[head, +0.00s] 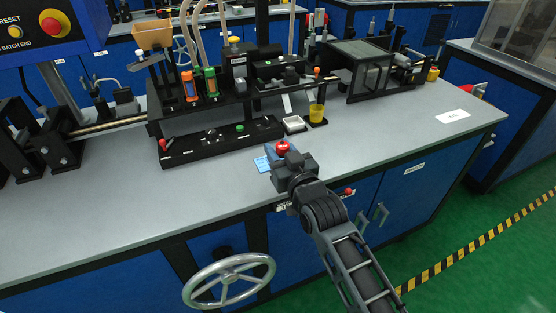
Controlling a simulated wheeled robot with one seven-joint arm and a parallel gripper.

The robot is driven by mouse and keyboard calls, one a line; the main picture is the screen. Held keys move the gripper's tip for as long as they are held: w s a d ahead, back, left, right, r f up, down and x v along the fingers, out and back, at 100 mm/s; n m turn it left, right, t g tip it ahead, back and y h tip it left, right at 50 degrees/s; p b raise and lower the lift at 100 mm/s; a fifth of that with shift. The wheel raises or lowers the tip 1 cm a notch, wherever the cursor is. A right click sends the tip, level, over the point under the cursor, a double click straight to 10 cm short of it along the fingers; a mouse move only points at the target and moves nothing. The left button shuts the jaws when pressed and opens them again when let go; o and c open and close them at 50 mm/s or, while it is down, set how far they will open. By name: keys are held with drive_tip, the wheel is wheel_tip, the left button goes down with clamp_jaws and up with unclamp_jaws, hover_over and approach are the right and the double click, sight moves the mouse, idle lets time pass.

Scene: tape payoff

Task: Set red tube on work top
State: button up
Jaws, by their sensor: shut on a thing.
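My gripper (284,160) is over the front edge of the grey work top (385,148), right of the picture's middle. It is shut on a red tube (283,147), of which only the red upper end shows. The gripper hides the tube's lower part, so I cannot tell if it touches the work top. A light blue label (262,163) lies on the work top just left of the gripper. An orange tube (188,86) and a green tube (211,81) stand upright in the black rack (200,113) at the back left.
A yellow cup (317,112) and a small white tray (294,123) stand behind my gripper. A low black panel (222,142) is to the left. Clear work top lies to the right, up to a white label (453,116). A handwheel (229,281) sticks out below the front edge.

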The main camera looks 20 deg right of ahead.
drive_tip(key=shift+w+a+f, duration=0.1)
drive_tip(key=shift+a+f, duration=0.05)
drive_tip(key=shift+f, duration=1.95)
drive_tip(key=shift+f, duration=0.15)
drive_tip(key=o, duration=1.1)
drive_tip(key=shift+s, duration=0.2)
drive_tip(key=s+b, duration=0.1)
drive_tip(key=s, duration=1)
drive_tip(key=shift+s+r, duration=0.2)
drive_tip(key=shift+s, duration=0.15)
